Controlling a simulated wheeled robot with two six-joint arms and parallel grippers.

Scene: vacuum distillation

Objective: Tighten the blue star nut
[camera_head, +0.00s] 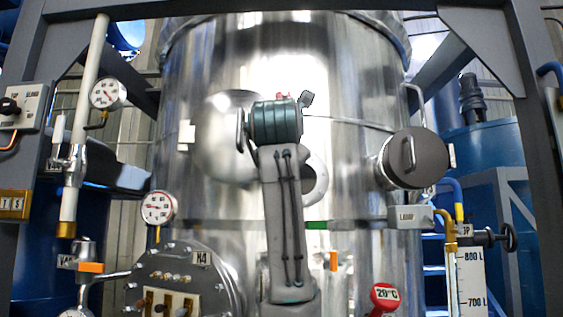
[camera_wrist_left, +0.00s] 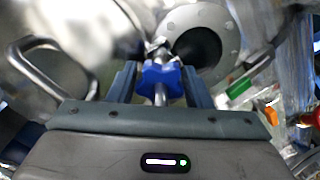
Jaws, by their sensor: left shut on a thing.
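The blue star nut (camera_wrist_left: 162,82) shows in the left wrist view, on a metal bolt in front of the steel vessel. My left gripper (camera_wrist_left: 160,75) has a finger on each side of the nut and is shut on it. In the head view my left arm reaches up the middle, and its wrist hides the fingers and the nut. My right gripper is in neither view.
The large steel vessel (camera_head: 340,90) fills the middle. A round port with a dark opening (camera_wrist_left: 195,50) lies behind the nut, and a bent metal handle (camera_wrist_left: 45,60) is at its left. A grey round cover (camera_head: 418,158) projects at right. Gauges (camera_head: 107,93) and pipes stand at left.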

